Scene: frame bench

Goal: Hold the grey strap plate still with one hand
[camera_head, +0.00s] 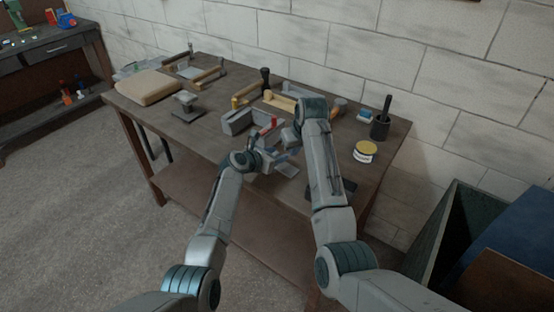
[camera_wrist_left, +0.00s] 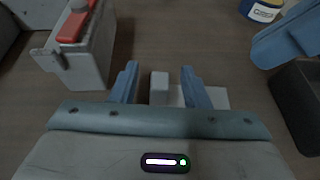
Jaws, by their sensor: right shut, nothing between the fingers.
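A flat light-grey plate, which looks like the strap plate (camera_head: 287,169), lies on the bench top. In the left wrist view the plate (camera_wrist_left: 211,97) shows partly behind my finger, beside a small grey block (camera_wrist_left: 159,86); I cannot tell whether they are joined. My left gripper (camera_head: 272,164) is open just above them. Its two blue fingers (camera_wrist_left: 159,76) stand apart, with the block seen between them; contact is not clear. My right gripper (camera_head: 291,148) is shut and empty, over the bench just beyond the plate; its blue fingers (camera_wrist_left: 287,38) show at upper right.
A grey box-like body (camera_wrist_left: 85,50) with a red part stands left of my left fingers. A dark block (camera_wrist_left: 300,105) lies to the right. The bench's front edge is close.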

